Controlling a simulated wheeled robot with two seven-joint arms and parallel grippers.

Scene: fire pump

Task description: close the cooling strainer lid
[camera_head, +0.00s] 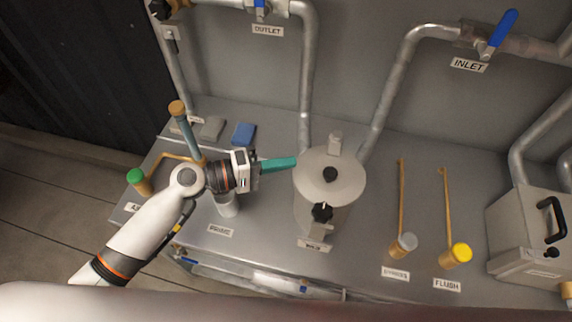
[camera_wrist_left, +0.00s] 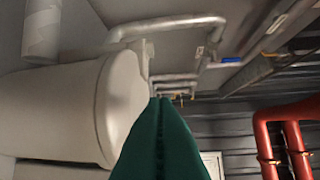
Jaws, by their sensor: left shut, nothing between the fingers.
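The cooling strainer is a pale grey cylinder (camera_head: 308,212) in the middle of the bench, with a round lid (camera_head: 345,187) on top. The lid appears to lie down over the cylinder; whether it is fully seated I cannot tell. My left gripper (camera_head: 294,161) has teal fingers, shut and empty, pointing right at the lid's left edge; contact is unclear. In the left wrist view the fingers (camera_wrist_left: 160,105) are beside the cylinder (camera_wrist_left: 55,108). My right gripper is not in view.
Pipes (camera_head: 308,75) rise behind. A blue block (camera_head: 243,133) and a green-capped lever (camera_head: 138,178) are near my left arm.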

